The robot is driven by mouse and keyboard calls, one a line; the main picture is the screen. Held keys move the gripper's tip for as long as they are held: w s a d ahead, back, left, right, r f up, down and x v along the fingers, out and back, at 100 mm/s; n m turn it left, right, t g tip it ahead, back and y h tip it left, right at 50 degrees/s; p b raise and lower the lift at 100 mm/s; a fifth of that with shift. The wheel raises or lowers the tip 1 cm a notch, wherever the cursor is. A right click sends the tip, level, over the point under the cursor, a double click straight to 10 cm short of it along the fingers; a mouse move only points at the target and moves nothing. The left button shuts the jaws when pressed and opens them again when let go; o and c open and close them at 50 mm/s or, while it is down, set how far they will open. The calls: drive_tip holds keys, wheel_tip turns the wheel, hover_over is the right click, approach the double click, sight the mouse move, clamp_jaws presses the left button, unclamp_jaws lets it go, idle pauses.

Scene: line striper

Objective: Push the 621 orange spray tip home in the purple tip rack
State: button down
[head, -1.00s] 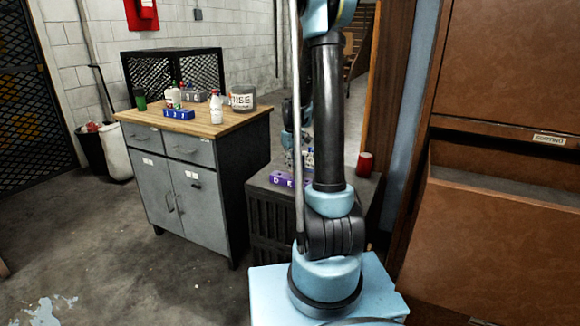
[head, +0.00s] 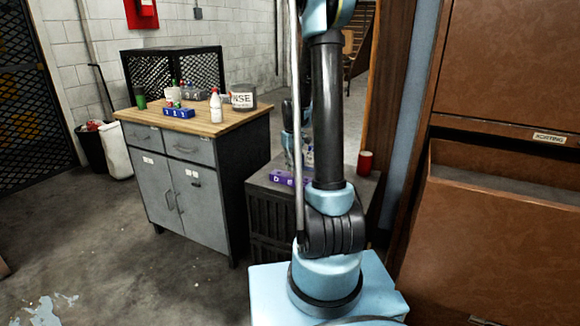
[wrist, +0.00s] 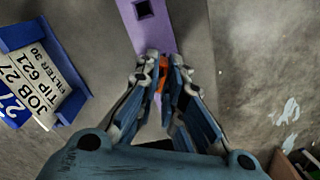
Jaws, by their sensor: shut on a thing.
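The orange spray tip (wrist: 162,72) shows in the wrist view between my fingertips, mostly covered by them. My gripper (wrist: 164,76) is shut on it, over the purple tip rack (wrist: 151,30). The rack runs up the picture as a narrow strip, with one empty square hole beyond my fingers. My fingers hide whether the tip is seated or how deep it sits. In the head view the purple rack (head: 283,178) lies on the low dark cabinet, partly behind my arm, with white letters on its front.
A blue holder (wrist: 78,103) with a card reading JOB 27, TIP 621, FILTER 30 lies left of the rack. A red can (head: 365,163) stands on the low cabinet. The workbench (head: 235,122) at left carries bottles and a blue rack (head: 179,113).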

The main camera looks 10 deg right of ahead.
drive_tip(key=shift+f, duration=0.7)
drive_tip(key=c, duration=1.6)
unclamp_jaws()
drive_tip(key=shift+c, duration=0.2)
drive_tip(key=shift+o, duration=0.3)
drive_tip(key=shift+o, duration=1.3)
drive_tip(key=shift+s+r, duration=0.1)
drive_tip(key=shift+r, duration=3.4)
